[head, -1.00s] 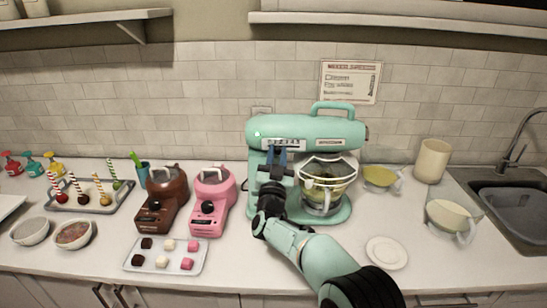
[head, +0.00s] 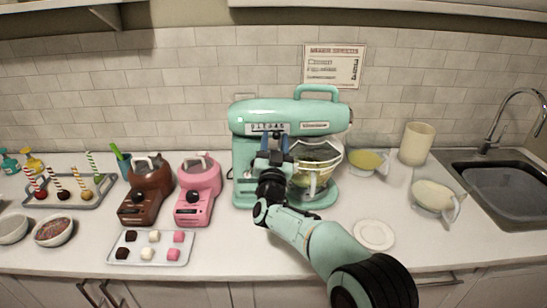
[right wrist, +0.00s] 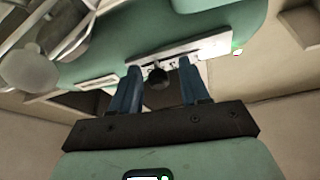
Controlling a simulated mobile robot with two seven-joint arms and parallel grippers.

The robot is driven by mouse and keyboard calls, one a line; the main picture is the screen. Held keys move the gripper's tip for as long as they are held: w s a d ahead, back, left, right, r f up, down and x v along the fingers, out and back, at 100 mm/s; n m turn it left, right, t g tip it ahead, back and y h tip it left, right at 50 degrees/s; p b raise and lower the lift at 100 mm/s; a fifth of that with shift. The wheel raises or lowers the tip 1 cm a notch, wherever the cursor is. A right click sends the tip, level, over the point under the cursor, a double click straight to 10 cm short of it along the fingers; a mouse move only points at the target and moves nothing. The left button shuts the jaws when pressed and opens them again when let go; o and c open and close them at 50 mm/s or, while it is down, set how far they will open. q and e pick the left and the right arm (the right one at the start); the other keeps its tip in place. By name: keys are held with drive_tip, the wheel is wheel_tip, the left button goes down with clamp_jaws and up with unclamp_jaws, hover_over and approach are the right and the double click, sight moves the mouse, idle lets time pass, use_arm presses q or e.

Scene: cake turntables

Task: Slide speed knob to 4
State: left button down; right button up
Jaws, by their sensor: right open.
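The mint-green stand mixer (head: 310,117) stands on the counter against the tiled wall. Its light speed panel (head: 257,129) is on the side of the head and also shows in the right wrist view (right wrist: 207,48). The dark round speed knob (right wrist: 159,79) sticks out from this panel. My right gripper (head: 274,143) is at the panel with its blue fingers pointing at it. In the right wrist view the open fingers (right wrist: 160,80) stand on either side of the knob, with gaps visible on both sides. The number at the knob is too small to read. My left gripper is out of view.
The glass mixer bowl (head: 318,165) is just right of my right gripper. Pink (head: 198,190) and brown (head: 146,190) machines stand to the left, behind a tray of small cubes (head: 181,258). A white plate (head: 374,234) lies right of my forearm.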

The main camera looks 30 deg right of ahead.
drive_tip(key=b+v, duration=0.2)
drive_tip(key=v, duration=1.1)
